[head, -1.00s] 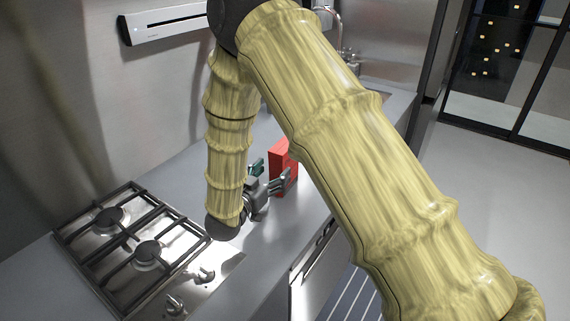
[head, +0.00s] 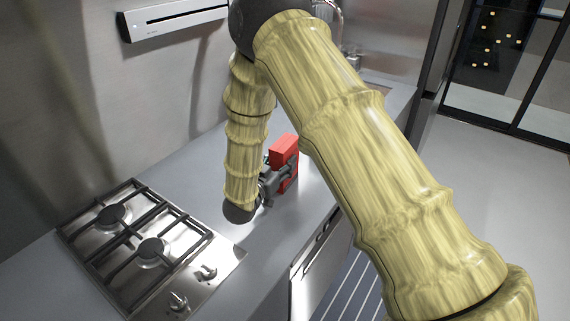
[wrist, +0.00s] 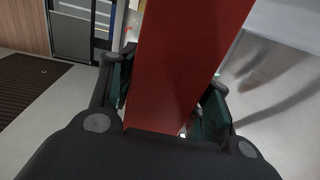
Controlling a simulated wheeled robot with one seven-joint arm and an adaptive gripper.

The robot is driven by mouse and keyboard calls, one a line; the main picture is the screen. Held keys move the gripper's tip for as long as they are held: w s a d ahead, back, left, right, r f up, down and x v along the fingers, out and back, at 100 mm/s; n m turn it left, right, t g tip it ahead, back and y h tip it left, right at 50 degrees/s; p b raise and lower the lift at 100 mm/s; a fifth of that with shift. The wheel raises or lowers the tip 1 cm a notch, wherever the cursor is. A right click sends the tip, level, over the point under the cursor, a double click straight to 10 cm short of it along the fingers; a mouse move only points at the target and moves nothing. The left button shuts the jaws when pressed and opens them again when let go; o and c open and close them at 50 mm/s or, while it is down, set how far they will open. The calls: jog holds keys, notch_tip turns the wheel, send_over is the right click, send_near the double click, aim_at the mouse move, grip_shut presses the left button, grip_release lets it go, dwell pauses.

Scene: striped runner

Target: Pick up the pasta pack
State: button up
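The pasta pack appears to be the red box (head: 284,151) standing upright on the grey counter; its label is not visible. My gripper (head: 280,178) is at the box, reaching it from the stove side, with the fingers partly hidden by the box and arm. In the wrist view the red box (wrist: 178,65) stands between the two fingers of my gripper (wrist: 166,100), with a dark green pad on each side. The left pad is very close to the box. A narrow gap shows on the right side, so the fingers are around the box and not clamped on it.
A gas stove (head: 150,245) with black grates lies to the left of my gripper. The grey counter (head: 185,175) is bare between stove and wall. A sink tap stands farther back. The counter's front edge is close on the right, with an open drawer or door below.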

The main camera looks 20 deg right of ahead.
jog(key=c, duration=0.6)
jog(key=shift+c, duration=0.2)
jog(key=shift+r, duration=0.1)
jog(key=shift+r+b, duration=0.75)
jog(key=shift+r, duration=0.5)
jog(key=s+d+r+b, duration=0.2)
jog(key=s+b, duration=0.2)
jog(key=s, duration=1.2)
jog(key=shift+d+r, duration=0.15)
